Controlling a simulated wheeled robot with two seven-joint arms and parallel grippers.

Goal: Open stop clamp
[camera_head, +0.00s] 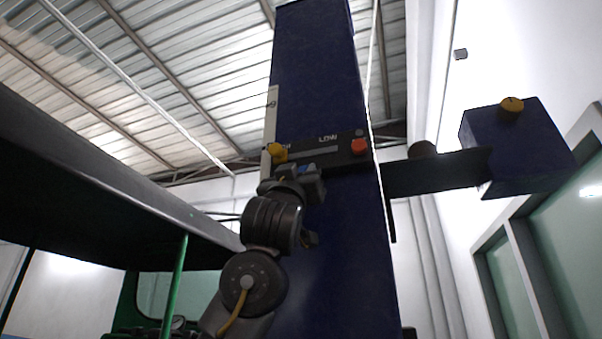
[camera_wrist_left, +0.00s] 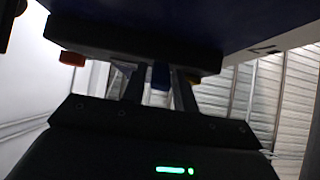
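A tall dark blue lift column (camera_head: 335,250) stands in the middle of the head view. A black control panel (camera_head: 333,152) crosses it, with a yellow knob (camera_head: 277,151) at its left and a red button (camera_head: 359,146) at its right. My left gripper (camera_head: 308,170) is just below the panel, pointing up at it. A blue part (camera_wrist_left: 160,75) shows between my left fingertips (camera_wrist_left: 158,84) under the panel in the left wrist view. The fingers are apart, with gaps beside the blue part; contact cannot be told. No stop clamp label is readable.
A dark blue box (camera_head: 520,150) with a yellow knob is on an arm to the right of the column. A raised dark platform (camera_head: 90,160) and a green post (camera_head: 174,285) are at the left. Open space lies right of the column, below the box.

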